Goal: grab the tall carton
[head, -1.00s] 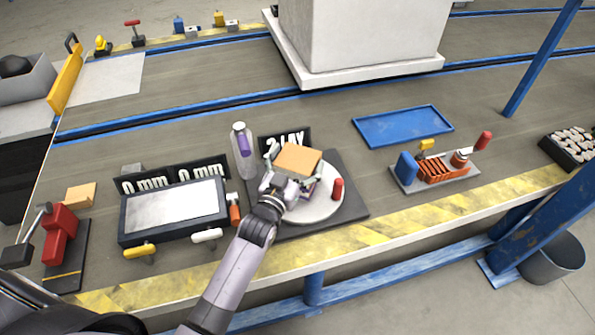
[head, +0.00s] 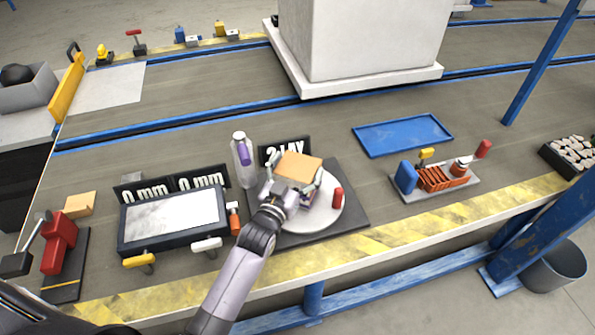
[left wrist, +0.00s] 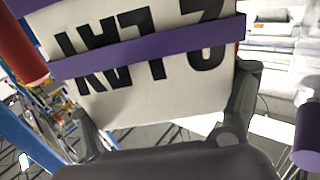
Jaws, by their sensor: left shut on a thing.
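The carton has a tan top (head: 298,167) in the head view and stands on a white round plate (head: 318,216). In the left wrist view the carton's pale face (left wrist: 150,80) fills the middle, with purple bands and upside-down black letters. My left gripper (head: 294,180) reaches it from the near side, with one finger on each side. It is shut on the carton, and the fingers also show in the left wrist view (left wrist: 165,115). The gripper hides much of the carton's lower front. My right gripper is not in view.
A clear bottle with purple (head: 243,160) stands close left of the carton. A small red post (head: 338,198) is at the plate's right. A black sign (head: 272,152) stands behind. A display box (head: 172,220) is left, a blue tray (head: 402,135) right. The bench between plate and tray is clear.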

